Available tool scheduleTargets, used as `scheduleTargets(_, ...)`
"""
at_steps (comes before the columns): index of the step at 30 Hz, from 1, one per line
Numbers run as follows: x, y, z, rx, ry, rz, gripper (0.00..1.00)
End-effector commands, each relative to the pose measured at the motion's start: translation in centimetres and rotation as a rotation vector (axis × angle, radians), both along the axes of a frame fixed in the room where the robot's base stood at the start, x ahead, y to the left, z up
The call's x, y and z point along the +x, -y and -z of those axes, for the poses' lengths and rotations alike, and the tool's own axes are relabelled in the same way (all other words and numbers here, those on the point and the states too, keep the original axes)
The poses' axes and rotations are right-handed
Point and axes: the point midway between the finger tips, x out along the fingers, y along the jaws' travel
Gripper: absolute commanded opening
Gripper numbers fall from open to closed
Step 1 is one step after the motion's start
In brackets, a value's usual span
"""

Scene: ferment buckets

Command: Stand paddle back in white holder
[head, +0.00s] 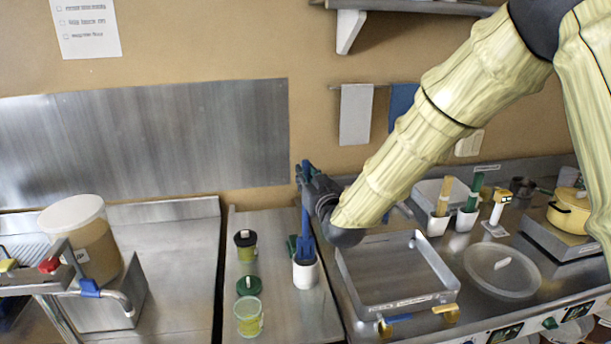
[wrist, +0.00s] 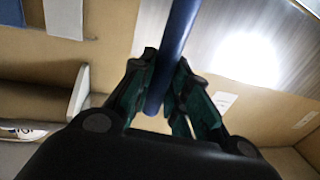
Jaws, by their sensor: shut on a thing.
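A blue paddle (head: 304,220) stands roughly upright in the head view. My gripper (head: 306,181) is shut on its upper shaft, and the blue shaft (wrist: 178,35) also runs between the dark green fingers (wrist: 165,98) in the wrist view. The wider lower end of the paddle meets the mouth of a white holder (head: 306,275) on the steel counter. How far it sits inside the holder is hidden. A small green piece (head: 292,242) shows just left of the paddle's lower end.
A dark-lidded jar (head: 246,252) and a green-lidded tub (head: 249,285) stand left of the holder. A shallow steel tray (head: 375,306) lies close on its right. White holders with a yellow handle (head: 443,197) and a green handle (head: 474,192) stand further right. A large bucket (head: 88,240) is far left.

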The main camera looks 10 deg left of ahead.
Motion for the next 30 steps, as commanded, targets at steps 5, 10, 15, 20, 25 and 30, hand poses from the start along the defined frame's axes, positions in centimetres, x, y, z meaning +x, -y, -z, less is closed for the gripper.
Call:
scheduleTargets(5,0.0,0.0,1.3,0.000,0.000,0.000,0.00)
scheduleTargets(10,0.0,0.0,2.4,0.000,0.000,0.000,0.00)
scheduleTargets(15,0.0,0.0,3.4,0.000,0.000,0.000,0.00)
scheduleTargets(20,0.0,0.0,4.2,0.000,0.000,0.000,0.00)
scheduleTargets(25,0.0,0.0,4.8,0.000,0.000,0.000,0.00)
scheduleTargets(30,0.0,0.0,4.8,0.001,0.001,0.000,0.00)
